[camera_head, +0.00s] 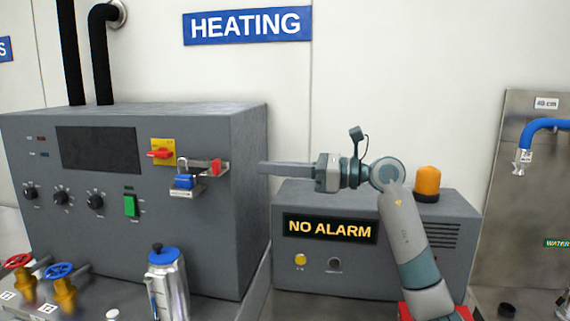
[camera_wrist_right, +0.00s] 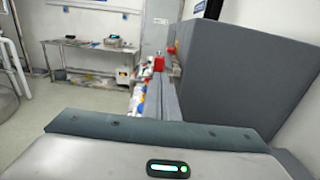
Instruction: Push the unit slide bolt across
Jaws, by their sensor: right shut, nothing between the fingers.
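The grey unit (camera_head: 190,125) stands at the left in the head view. Its slide bolt (camera_head: 205,168) sits at the right of its front face, with a red knob (camera_head: 216,167). A blue padlock-like piece (camera_head: 184,181) is just below and left of it. In the wrist view a small red part (camera_wrist_right: 159,63), probably the knob, shows beyond the finger ends. My right gripper (camera_head: 262,168) is shut and empty. It points left at about the bolt's height, its tips to the right of the knob and apart from it. My left gripper is not in view.
The grey NO ALARM box (camera_head: 440,235) with an orange beacon (camera_head: 427,182) stands behind my right arm. A yellow-and-red switch (camera_head: 162,152) is left of the bolt. A metal flask (camera_head: 170,285) and valve handles (camera_head: 58,271) stand in front of the unit.

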